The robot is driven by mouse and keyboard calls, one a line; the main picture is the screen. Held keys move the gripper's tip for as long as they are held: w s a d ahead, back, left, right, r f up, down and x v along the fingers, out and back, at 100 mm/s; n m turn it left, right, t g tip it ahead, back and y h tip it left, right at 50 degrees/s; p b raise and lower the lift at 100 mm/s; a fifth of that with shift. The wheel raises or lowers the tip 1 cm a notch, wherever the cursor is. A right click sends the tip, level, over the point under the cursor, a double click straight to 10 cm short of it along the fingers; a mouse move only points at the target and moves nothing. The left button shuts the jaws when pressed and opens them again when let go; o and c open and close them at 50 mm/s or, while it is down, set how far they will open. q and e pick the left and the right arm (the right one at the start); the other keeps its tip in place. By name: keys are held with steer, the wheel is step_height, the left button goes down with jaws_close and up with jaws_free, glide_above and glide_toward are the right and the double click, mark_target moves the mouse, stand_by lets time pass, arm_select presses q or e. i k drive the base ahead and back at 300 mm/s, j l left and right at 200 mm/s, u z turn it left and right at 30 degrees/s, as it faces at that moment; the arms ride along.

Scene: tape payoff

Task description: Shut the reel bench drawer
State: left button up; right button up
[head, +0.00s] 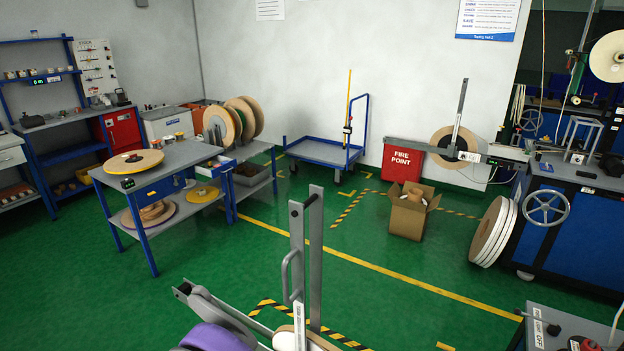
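The reel bench (185,152) stands at the left, a grey-topped table on blue legs. A blue drawer (165,186) sits under its top on the side facing me. The drawer is small in this view, and I cannot tell how far it stands open. A yellow-orange reel (134,161) lies flat on the bench top, near the left corner above the drawer. Neither of my grippers is in view.
A grey and purple payoff frame (300,262) stands in the near foreground. A blue trolley (325,150), a cardboard box (408,212) and leaning reels (493,231) stand farther back and right.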

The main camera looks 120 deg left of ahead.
mark_target(232, 164)
steer(key=u, duration=4.45)
steer(key=i+j+z, duration=0.1)
steer(key=z, duration=0.35)
steer(key=i+j+z, duration=0.1)
steer(key=j+z, duration=0.4)
steer(key=z, duration=0.35)
steer(key=j+z, duration=0.75)
steer(key=j, duration=0.65)
steer(key=j+z, duration=0.35)
steer(key=j, duration=0.7)
steer(key=j+z, duration=0.25)
steer(key=j, duration=0.8)
